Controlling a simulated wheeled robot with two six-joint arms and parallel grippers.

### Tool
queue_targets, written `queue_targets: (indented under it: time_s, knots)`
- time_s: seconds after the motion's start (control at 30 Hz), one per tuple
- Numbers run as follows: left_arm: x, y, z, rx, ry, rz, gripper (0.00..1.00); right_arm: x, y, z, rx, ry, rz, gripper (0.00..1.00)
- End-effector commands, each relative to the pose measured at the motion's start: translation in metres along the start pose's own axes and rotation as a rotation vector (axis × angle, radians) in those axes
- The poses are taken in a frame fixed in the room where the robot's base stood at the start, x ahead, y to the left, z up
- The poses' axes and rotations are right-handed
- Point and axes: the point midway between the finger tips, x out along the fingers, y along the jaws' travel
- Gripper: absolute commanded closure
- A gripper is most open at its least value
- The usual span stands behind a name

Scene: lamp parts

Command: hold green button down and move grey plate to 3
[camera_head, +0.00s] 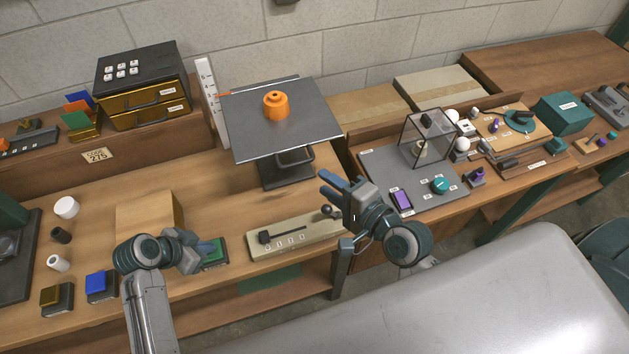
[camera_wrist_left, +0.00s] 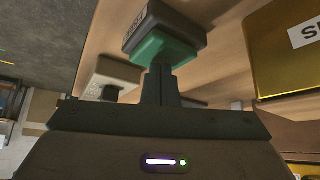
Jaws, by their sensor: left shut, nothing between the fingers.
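The grey plate (camera_head: 300,125) lies on a dark lift stand (camera_head: 287,168), with an orange weight (camera_head: 276,105) on top. An upright white number scale (camera_head: 207,95) stands at its left edge; an orange pointer (camera_head: 223,95) lies against it, its exact reading too small to tell. The green button (camera_head: 217,252) sits on a dark base, partly hidden by my left gripper (camera_head: 207,257). In the left wrist view my shut fingertips (camera_wrist_left: 162,72) meet the green button (camera_wrist_left: 178,48); how far it is pressed is unclear. My right gripper (camera_head: 335,212) is open around or beside a dark ball knob (camera_head: 327,211).
A beige panel (camera_head: 290,240) with a dark lever lies between my grippers. Blue (camera_head: 101,282) and yellow (camera_head: 57,295) buttons stand at the left, near white and black cylinders. A wooden block (camera_head: 150,217) is behind my left arm. A glass case (camera_head: 425,138) stands at the right.

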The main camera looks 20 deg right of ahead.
Motion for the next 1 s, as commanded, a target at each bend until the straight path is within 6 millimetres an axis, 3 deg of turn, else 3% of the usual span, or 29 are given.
queue_targets:
  time_s: [0.27,0.9,1.0]
  knots:
    - [0.0,0.003,0.003,-0.005,-0.011,0.01,1.0,0.0,-0.004,0.0,0.0,0.0,-0.001,0.68]
    - [-0.043,0.001,-0.028,-0.001,-0.003,0.002,1.0,-0.011,-0.055,0.005,0.0,0.0,0.0,0.68]
    - [-0.047,0.0,-0.032,0.001,-0.001,0.0,1.0,-0.01,-0.053,0.005,0.0,0.0,0.0,0.68]
